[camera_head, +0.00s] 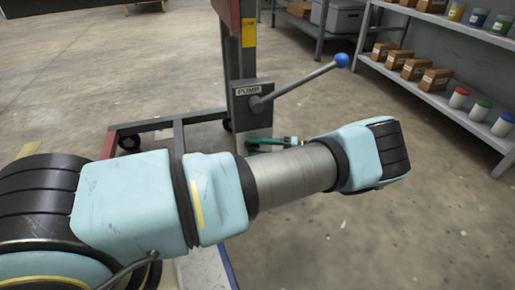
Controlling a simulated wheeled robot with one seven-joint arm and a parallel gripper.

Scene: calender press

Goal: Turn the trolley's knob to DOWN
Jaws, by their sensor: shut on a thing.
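The trolley (237,60) is a dark grey upright column on a red and grey wheeled base. Its PUMP box (248,96) carries a long lever with a blue ball end (341,60), pointing up and right. Low on the column is a pale plate (259,133), mostly hidden by my arm. My gripper (262,144) shows only as a narrow dark and teal strip at this plate, above my forearm. It is shut on the knob there. The knob itself, its pointer and any DOWN marking are hidden, so its setting cannot be read.
The lever sticks out above my wrist. A shelf rack (440,52) with boxes and lidded jars stands at the right. A grey bin (341,17) sits on a rack at the back. The concrete floor is open at left and lower right.

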